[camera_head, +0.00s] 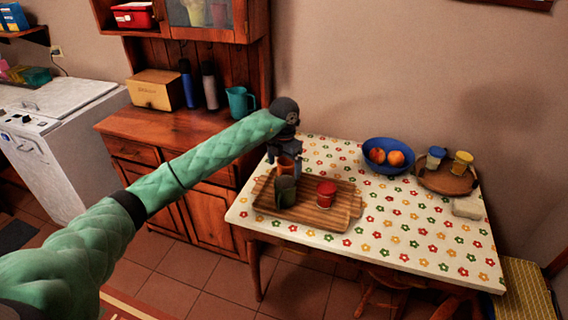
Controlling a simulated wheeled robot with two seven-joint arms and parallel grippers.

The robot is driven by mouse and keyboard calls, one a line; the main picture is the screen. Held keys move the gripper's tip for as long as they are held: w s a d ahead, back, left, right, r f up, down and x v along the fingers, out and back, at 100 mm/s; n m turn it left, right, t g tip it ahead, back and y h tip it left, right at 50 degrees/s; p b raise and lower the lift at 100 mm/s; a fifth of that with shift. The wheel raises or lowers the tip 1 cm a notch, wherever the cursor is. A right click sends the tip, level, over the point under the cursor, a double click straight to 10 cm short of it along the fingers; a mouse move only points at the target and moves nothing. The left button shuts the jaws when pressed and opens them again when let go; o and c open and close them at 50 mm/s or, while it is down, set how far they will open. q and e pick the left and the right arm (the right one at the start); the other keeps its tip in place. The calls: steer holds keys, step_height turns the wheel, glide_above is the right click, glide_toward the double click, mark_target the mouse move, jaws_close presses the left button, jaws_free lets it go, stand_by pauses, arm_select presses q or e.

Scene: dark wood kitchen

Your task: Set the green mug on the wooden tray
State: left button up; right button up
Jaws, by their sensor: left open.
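The dark green mug (285,193) stands upright on the left part of the wooden tray (316,222), near its middle depth. The tray lies on the flowered tablecloth at the table's left end. My left gripper (285,158) is open and points down just behind and above the green mug, apart from it as far as I can tell. An orange cup-like thing (289,166) shows just below the gripper, partly hidden by it and by the mug. A red jar or cup with a pale marking (326,193) stands on the tray right of the mug. My right gripper is not in view.
A blue bowl with orange fruit (388,168) stands behind and right of the tray. A round wooden board (447,182) with two small jars is farther right. The table's front right is clear. A teal pitcher (240,102) stands on the sideboard behind my arm.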

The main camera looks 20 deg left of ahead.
arm_select(q)
steer(key=shift+r, duration=0.9)
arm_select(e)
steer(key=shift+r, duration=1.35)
